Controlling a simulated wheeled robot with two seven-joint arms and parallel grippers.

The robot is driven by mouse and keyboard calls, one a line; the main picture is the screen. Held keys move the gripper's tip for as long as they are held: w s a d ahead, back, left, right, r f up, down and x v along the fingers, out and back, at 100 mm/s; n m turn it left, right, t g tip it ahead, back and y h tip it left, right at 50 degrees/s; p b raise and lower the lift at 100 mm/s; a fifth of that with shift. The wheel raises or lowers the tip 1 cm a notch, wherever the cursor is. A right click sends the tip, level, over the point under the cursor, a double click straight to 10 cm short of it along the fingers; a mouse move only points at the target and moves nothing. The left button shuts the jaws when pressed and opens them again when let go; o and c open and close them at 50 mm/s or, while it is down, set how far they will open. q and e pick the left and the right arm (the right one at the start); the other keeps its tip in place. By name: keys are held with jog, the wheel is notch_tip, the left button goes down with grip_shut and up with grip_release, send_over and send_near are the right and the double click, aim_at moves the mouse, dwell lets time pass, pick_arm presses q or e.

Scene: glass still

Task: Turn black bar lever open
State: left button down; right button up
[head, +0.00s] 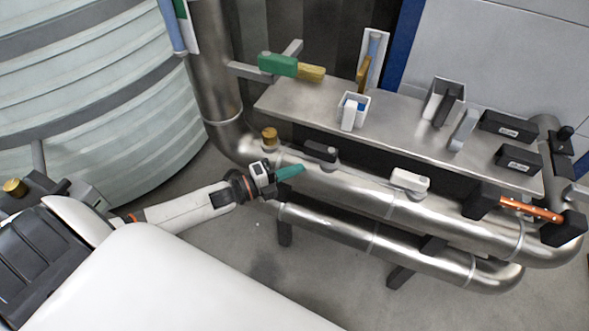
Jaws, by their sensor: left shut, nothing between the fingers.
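The black bar lever (320,151) sits on top of the upper steel pipe, left of its middle. Its dark bar points left and slightly up, and a short grey stem joins it to the pipe at its right end. My left gripper (297,169) comes in from the left and is shut, with its teal tip just left of and below the bar. A small gap seems to show between tip and bar; contact cannot be told for sure. My right gripper is not in view.
A white lever (410,180) and an orange bar (530,209) sit further right along the upper pipe (365,193). A brass knob (269,137) stands left of the black lever. A steel shelf (395,137) with small boxes lies behind. A ribbed tank (90,110) is at left.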

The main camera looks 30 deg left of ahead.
pick_arm(q)
jog(key=v, duration=0.9)
jog(key=shift+w+a, duration=0.25)
jog(key=shift+a, duration=0.15)
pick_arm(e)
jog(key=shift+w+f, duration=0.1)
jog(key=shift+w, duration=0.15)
pick_arm(q)
jog(key=shift+f, duration=0.1)
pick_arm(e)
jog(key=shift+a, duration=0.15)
